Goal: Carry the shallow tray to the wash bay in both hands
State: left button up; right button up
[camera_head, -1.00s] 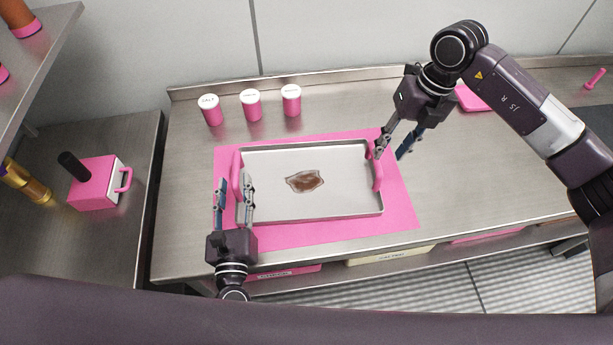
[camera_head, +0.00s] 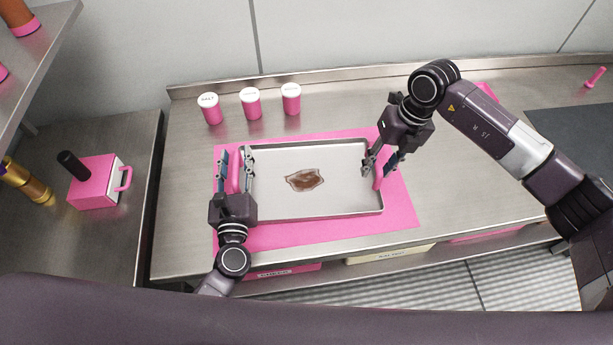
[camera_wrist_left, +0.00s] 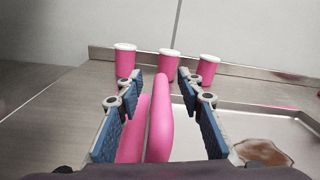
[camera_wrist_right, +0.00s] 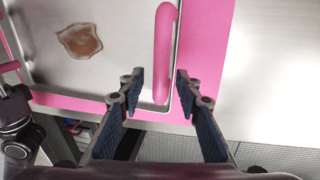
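The shallow metal tray (camera_head: 330,204) lies on a pink mat (camera_head: 402,212) on the steel counter. It has a pink handle at each end and a brown stain (camera_head: 304,180) on its floor. My left gripper (camera_head: 234,158) is open, its fingers on either side of the left handle (camera_wrist_left: 160,125). My right gripper (camera_head: 379,165) is open at the right handle (camera_wrist_right: 164,60). In the right wrist view the right handle's near end lies between the open fingertips (camera_wrist_right: 160,82). Neither gripper is closed on its handle.
Three pink jars with white lids (camera_head: 250,104) stand behind the tray. A pink box with a handle (camera_head: 97,182) sits on the left counter. A dark flat area (camera_head: 570,130) lies at the far right.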

pick_arm(q)
grip_shut()
pick_arm(e)
grip_shut()
pick_arm(q)
jog(key=shift+w+r, duration=0.1)
jog(key=shift+r, duration=0.1)
pick_arm(e)
jog(key=shift+w+r, duration=0.1)
jog(key=shift+r, duration=0.1)
